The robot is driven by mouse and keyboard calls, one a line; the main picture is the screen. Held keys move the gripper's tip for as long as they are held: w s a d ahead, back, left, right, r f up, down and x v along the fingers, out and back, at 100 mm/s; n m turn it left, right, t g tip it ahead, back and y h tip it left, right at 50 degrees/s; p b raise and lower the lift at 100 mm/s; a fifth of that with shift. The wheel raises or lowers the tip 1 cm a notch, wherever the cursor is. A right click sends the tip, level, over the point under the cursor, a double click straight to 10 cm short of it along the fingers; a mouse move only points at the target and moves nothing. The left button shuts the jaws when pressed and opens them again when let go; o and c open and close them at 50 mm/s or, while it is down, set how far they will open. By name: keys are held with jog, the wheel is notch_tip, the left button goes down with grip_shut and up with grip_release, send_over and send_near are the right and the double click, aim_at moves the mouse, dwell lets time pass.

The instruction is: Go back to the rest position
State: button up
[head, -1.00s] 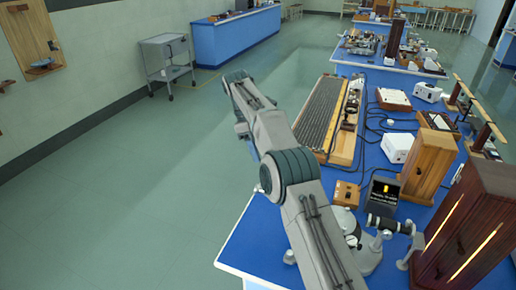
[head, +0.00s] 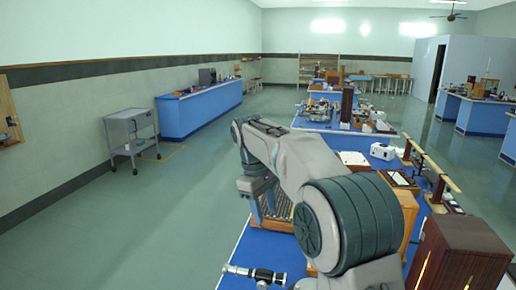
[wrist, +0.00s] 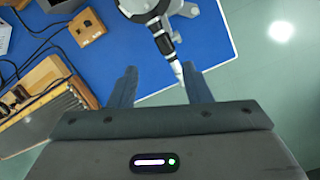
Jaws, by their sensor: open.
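My gripper (wrist: 160,80) is open in the wrist view, with its two blue-grey fingers spread apart and nothing held. It hangs above the blue bench (wrist: 215,42) near its edge. The black and white tube of a spectrometer (wrist: 165,42) points towards the gap between the fingers from above in the picture; I cannot tell how far below the fingers it lies. In the head view the tube (head: 255,273) shows at the bottom, and my raised, bent arm covers much of the bench.
A small wooden box (wrist: 87,27) and a long ridged wooden-framed unit (wrist: 45,90) lie on the bench. A dark wooden cabinet (head: 462,250) stands at the right. A grey cart (head: 130,135) stands by the left wall. The floor (head: 150,220) left of the bench is clear.

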jog(key=s+d+f+m+t, duration=0.1)
jog(key=s+d+f+m, duration=0.1)
jog(key=s, duration=0.7)
jog(key=s+d+f+m+t+y, duration=0.1)
jog(key=s+d+f+m+t, duration=0.1)
jog(key=s+d+m, duration=0.3)
jog(key=s+d+f+m+t+y, duration=0.1)
jog(key=s+d, duration=0.5)
jog(key=s, duration=0.7)
jog(key=shift+s+d+f+m, duration=0.25)
jog(key=shift+s+f+m, duration=0.15)
jog(key=shift+f+m, duration=0.65)
jog(key=shift+d+r, duration=0.1)
jog(key=shift+r, duration=0.05)
